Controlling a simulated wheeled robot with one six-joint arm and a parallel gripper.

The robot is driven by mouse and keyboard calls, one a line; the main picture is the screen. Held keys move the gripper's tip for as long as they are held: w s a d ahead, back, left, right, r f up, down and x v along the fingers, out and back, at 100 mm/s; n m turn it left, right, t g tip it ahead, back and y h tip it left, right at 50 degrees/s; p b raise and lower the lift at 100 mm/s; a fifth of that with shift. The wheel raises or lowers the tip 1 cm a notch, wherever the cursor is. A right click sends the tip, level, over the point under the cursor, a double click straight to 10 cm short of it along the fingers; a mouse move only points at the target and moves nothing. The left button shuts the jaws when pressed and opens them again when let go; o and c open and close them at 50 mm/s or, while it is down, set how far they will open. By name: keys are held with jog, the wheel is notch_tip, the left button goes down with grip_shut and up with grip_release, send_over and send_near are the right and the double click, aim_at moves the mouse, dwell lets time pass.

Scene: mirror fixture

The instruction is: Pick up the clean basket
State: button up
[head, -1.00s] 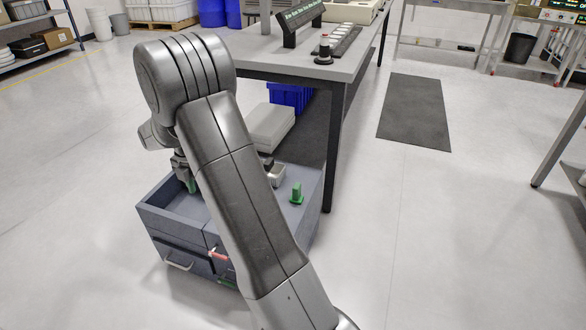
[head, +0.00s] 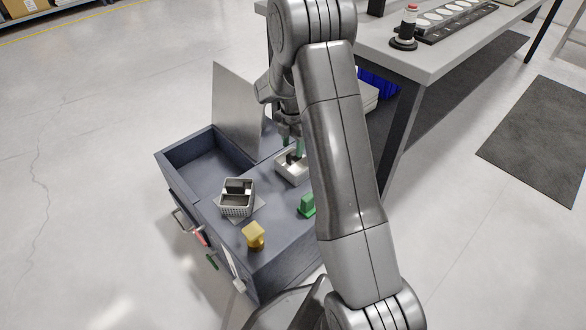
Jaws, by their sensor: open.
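A second pale, open-topped container (head: 291,177) stands farther back, with something dark inside. I cannot tell which of the two is the clean basket. My arm hides part of the cabinet top to the right. I cannot tell whether the fingers touch the container.
A yellow block (head: 253,235) and a green block (head: 307,204) stand on the cabinet. An open recess (head: 205,165) lies at its left, with an upright grey panel (head: 236,110) behind. A workbench (head: 440,55) is close on the right. The floor at left is clear.

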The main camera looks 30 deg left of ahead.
aim_at(294, 152)
jog(key=f, duration=0.1)
jog(key=f+b, duration=0.1)
jog(key=f, duration=0.1)
jog(key=f+b, duration=0.1)
jog(key=shift+w+d+f, duration=0.1)
jog(key=shift+w+f, duration=0.2)
jog(key=shift+f, duration=0.1)
jog(key=shift+c, duration=0.5)
jog(key=shift+r, duration=0.1)
grip_shut()
